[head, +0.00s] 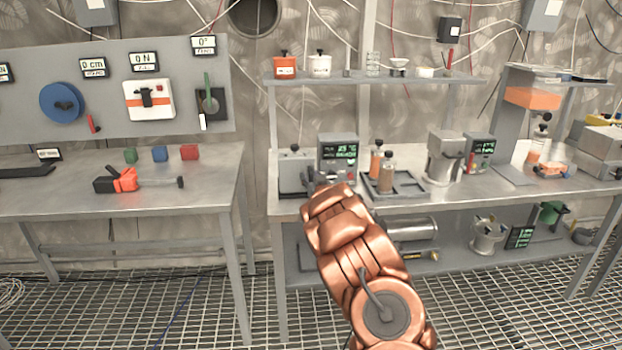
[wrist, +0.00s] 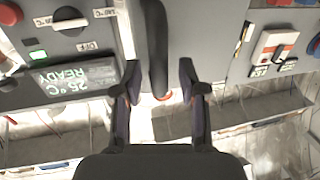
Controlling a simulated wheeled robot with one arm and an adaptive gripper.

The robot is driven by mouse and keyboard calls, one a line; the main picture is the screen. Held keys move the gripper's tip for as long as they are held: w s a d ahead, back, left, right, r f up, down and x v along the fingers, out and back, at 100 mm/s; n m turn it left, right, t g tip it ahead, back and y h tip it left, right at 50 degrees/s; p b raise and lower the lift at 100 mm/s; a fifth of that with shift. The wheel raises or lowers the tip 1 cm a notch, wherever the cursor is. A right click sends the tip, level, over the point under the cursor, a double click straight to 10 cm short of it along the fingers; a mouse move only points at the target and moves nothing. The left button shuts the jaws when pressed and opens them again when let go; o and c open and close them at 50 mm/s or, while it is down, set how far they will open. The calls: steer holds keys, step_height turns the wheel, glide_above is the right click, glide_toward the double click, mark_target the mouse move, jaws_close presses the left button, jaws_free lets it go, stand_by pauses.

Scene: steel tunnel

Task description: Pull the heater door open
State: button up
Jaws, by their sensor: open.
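The heater (head: 340,153) stands on the right bench with a lit green display. In the wrist view its control panel (wrist: 75,80) shows upside down, reading 25 °C and READY, with a green light. The grey door (wrist: 203,38) carries a long dark handle (wrist: 157,45). My gripper (wrist: 158,76) is open, with one finger on each side of the handle in the picture. I see no finger closed on it, and contact cannot be told. In the head view my arm hides much of my gripper (head: 319,182) and the heater's lower front.
A tray with bottles (head: 388,172) and a grey machine (head: 446,155) stand close to the right of the heater. A shelf (head: 375,80) runs above. The left bench (head: 120,205) holds coloured cubes and an orange-black tool.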

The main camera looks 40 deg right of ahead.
jaws_close()
steer(key=shift+r, duration=0.1)
stand_by(0.6)
